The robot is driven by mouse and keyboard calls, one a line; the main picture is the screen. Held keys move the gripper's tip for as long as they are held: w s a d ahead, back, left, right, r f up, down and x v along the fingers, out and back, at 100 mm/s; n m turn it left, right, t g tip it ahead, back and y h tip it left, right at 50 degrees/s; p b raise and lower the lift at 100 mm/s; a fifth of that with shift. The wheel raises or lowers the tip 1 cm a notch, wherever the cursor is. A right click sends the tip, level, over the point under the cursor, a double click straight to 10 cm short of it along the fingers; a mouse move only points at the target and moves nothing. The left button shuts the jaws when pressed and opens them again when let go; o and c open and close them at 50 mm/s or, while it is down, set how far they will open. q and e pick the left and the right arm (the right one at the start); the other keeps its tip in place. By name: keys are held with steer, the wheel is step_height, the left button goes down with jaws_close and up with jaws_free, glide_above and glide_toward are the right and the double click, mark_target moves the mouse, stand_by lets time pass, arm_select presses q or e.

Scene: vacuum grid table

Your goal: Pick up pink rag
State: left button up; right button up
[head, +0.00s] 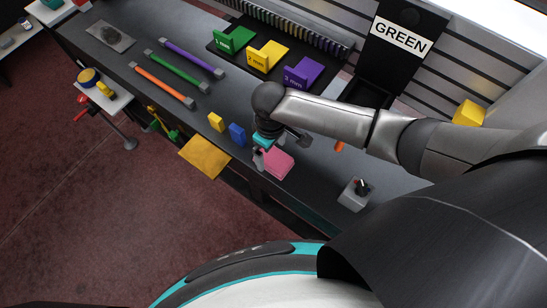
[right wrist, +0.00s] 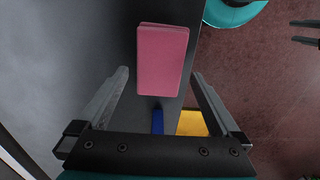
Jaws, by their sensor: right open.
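The pink rag (head: 277,163) lies on the dark table near its front edge, in the middle of the head view. It looks like a folded pink rectangle. In the right wrist view the pink rag (right wrist: 162,62) is ahead of and between the two fingers, nearer the top of the picture. My right gripper (right wrist: 160,85) is open and empty, with a finger on either side below the rag. In the head view my right gripper (head: 260,148) is just left of the rag, partly hidden by its own wrist.
A blue block (head: 238,134) and a yellow block (head: 216,122) stand left of the gripper. A yellow cloth (head: 205,157) is at the front edge. A grey holder (head: 355,194) stands to the right. Colored bars (head: 179,72) and number holders (head: 267,56) lie farther back.

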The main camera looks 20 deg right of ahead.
step_height(320, 180, down, 3)
steer(key=shift+r, duration=0.2)
steer(key=c, duration=1.2)
steer(key=shift+r, duration=0.15)
step_height(320, 180, up, 28)
steer(key=p, duration=0.5)
steer(key=shift+p, duration=0.3)
